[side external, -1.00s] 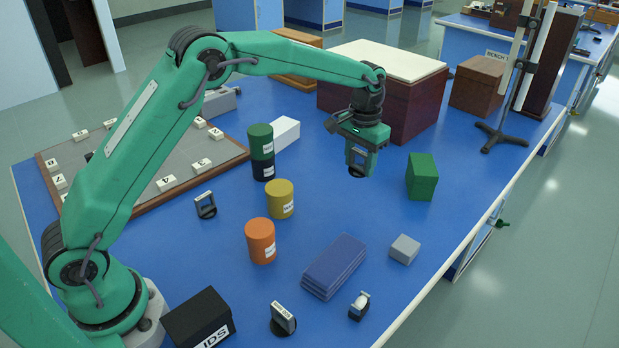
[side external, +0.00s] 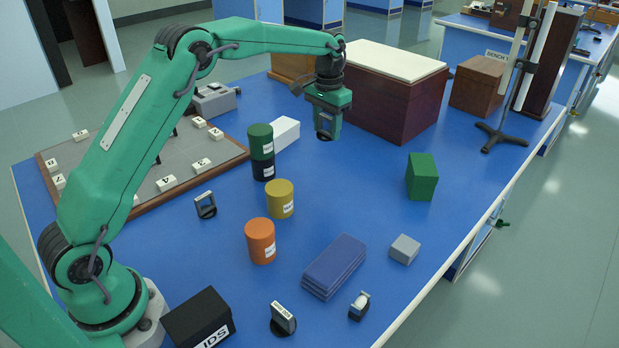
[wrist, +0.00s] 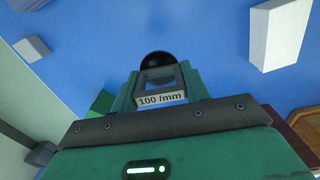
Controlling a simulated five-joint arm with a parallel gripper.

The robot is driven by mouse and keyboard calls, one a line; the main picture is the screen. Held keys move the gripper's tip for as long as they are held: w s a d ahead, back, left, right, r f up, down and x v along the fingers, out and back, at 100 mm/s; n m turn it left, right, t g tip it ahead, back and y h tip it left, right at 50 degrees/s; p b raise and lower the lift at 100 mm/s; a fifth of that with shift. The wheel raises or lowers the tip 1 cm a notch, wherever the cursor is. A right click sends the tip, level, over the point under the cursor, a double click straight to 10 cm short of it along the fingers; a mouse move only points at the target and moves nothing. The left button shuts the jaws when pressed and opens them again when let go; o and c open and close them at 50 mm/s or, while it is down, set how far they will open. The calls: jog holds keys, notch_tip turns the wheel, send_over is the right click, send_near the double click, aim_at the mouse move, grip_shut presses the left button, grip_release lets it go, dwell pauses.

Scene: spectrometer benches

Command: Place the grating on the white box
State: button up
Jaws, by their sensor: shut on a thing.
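My gripper (side external: 326,122) is shut on a small framed grating (wrist: 161,86), held above the blue bench. The grating has a "100 /mm" label and a dark round base, and sits between the fingers in the wrist view (wrist: 160,92). The white box (side external: 287,132) lies on the bench, left of and lower than my gripper in the side view, beside the stacked green and black tins. A white block at upper right in the wrist view (wrist: 279,34) appears to be this box. The grating is apart from it.
The green tin (side external: 260,141) stands on a black tin (side external: 263,169). A yellow tin (side external: 279,199) and an orange tin (side external: 260,241) stand nearer. A large brown box (side external: 392,100) stands right of my gripper. A green block (side external: 421,177) is further right; bench between is clear.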

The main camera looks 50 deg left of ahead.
jog(key=a+r, duration=0.3)
jog(key=a, duration=0.7)
send_over(277, 134)
notch_tip(277, 134, down, 7)
jog(key=shift+w+a+f, duration=0.1)
jog(key=shift+f, duration=0.05)
jog(key=shift+f, duration=2)
jog(key=shift+f, duration=0.1)
jog(key=o, duration=1)
